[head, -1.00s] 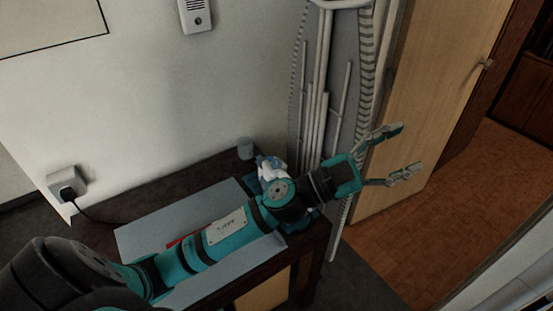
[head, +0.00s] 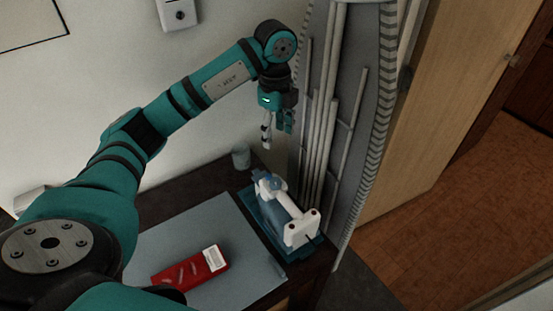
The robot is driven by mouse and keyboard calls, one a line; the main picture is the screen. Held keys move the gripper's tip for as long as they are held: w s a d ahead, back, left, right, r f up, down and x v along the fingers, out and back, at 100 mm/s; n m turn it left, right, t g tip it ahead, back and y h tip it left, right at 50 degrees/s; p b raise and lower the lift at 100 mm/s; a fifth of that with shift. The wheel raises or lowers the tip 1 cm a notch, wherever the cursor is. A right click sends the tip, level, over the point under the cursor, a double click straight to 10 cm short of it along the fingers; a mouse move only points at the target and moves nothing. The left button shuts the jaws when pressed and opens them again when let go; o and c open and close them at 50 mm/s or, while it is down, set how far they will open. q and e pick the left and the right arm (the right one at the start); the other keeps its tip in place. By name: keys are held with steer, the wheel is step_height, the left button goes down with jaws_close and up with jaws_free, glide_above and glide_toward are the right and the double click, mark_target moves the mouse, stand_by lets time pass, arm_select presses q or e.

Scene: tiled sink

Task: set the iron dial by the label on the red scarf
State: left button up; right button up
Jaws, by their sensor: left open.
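The iron (head: 288,214), white and blue, rests on a teal stand or tray (head: 266,218) at the right end of the dark table; its dial cannot be made out. The red scarf (head: 182,274) lies folded on a grey-blue mat (head: 205,232). A white label (head: 212,258) is on its right end, its marks too small to read. My left gripper (head: 276,143) is open and empty, pointing down, above and behind the iron, in front of the wall and ironing board. My right gripper is not in view.
A small grey-blue cup (head: 241,156) stands at the table's back edge. A folded ironing board (head: 345,110) stands upright just behind and right of the iron. A wooden door (head: 430,110) is further right. The mat beside the scarf is bare.

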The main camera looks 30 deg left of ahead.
arm_select(q)
steer(key=p, duration=0.2)
glide_above(275, 181)
step_height(275, 181, down, 6)
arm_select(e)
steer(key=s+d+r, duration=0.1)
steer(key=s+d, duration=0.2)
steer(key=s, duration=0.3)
arm_select(q)
step_height(275, 181, down, 7)
steer(key=shift+s+d+f+p, duration=0.1)
steer(key=shift+f+p, duration=0.05)
steer(key=shift+p, duration=0.25)
step_height(275, 181, down, 2)
steer(key=shift+f, duration=0.5)
steer(key=c, duration=1.1)
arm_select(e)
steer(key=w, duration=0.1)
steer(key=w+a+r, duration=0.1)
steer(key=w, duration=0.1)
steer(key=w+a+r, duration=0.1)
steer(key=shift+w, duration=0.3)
